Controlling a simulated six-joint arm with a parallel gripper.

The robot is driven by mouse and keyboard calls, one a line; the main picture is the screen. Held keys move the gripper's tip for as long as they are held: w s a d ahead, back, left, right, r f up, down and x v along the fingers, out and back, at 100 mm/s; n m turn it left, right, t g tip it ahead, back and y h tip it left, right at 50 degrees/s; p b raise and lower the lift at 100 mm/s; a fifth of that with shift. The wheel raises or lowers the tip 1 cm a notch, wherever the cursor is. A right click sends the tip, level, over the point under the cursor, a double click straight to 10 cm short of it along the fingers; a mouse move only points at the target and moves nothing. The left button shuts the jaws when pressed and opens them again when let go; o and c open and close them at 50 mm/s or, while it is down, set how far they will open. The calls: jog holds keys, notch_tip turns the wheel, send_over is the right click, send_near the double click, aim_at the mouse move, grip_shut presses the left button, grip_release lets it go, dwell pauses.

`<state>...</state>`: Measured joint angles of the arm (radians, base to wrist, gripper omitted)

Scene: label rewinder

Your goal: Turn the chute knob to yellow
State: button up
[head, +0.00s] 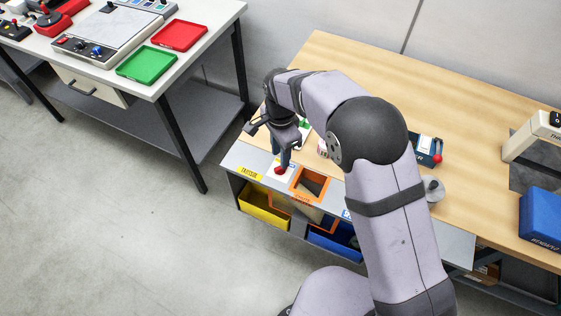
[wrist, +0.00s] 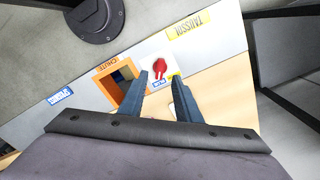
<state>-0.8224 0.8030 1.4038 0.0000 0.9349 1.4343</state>
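The chute knob (head: 280,169) is red and sits on a white plate beside the orange-framed chute opening (head: 297,188). In the wrist view the knob (wrist: 159,66) lies just beyond and between my fingertips, with a blue label (wrist: 160,84) close by on its plate. Which way the knob points is not clear. My gripper (head: 284,158) is open above the knob, fingers pointing down. The wrist view shows a gap between the two fingers of the gripper (wrist: 158,80), and nothing is held.
A yellow bin (head: 262,209) and a blue bin (head: 334,244) hang below the bench's front edge. A blue box with a red button (head: 428,150) stands on the wooden bench to the right. A separate table (head: 205,55) with trays stands at left.

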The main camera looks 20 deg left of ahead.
aim_at(281, 169)
jog(key=shift+f+p, duration=0.95)
jog(key=shift+f, duration=1.85)
jog(key=shift+c, duration=0.2)
grip_shut()
